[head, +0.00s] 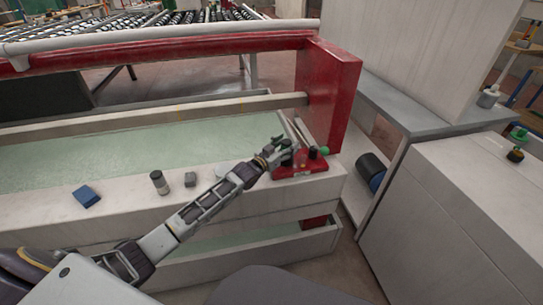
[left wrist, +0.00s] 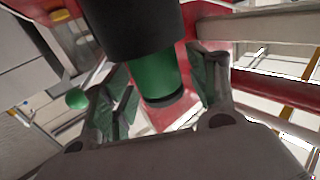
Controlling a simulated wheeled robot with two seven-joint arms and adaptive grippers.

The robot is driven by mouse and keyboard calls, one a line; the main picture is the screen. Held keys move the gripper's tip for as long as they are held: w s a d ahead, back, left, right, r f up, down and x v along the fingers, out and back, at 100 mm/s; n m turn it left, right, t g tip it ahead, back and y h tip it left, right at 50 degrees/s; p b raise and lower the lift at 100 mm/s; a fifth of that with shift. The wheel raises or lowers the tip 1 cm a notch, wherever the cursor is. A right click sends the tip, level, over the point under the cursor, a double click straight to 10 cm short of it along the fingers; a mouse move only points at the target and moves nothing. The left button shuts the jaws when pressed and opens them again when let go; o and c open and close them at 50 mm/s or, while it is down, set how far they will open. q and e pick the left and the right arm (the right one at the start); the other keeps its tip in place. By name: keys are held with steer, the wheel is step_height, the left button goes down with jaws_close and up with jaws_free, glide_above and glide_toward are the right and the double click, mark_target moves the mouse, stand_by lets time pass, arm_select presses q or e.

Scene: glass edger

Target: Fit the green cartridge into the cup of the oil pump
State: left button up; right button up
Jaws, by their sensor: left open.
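My left gripper (head: 281,154) is at the red oil pump (head: 305,166) on the white ledge. In the left wrist view the two fingers of the gripper (left wrist: 160,102) stand apart. The green cartridge (left wrist: 155,75) is between them, with a dark band at its lower end. A wide black cylinder (left wrist: 130,25) adjoins its upper end. I cannot tell whether this cylinder is the pump's cup, or whether the cartridge is seated. The pump's green ball knob (head: 324,151) is right of the gripper; it also shows in the left wrist view (left wrist: 77,98). My right gripper is not in view.
A blue block (head: 87,196), a small dark-topped cylinder (head: 160,183) and a grey block (head: 190,179) stand on the ledge left of the pump. A red post (head: 328,95) rises behind the pump. A white cabinet (head: 460,200) stands to the right.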

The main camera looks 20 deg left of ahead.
mark_target(283, 147)
arm_select(q)
steer(key=shift+p+v, duration=0.3)
steer(key=shift+v, duration=2.2)
steer(key=p+v, duration=0.1)
steer(key=v, duration=0.5)
steer(key=shift+s, duration=0.3)
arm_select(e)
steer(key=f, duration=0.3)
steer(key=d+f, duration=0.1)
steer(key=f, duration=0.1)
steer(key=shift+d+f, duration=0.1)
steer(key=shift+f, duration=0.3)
arm_select(q)
steer(key=shift+a, duration=0.1)
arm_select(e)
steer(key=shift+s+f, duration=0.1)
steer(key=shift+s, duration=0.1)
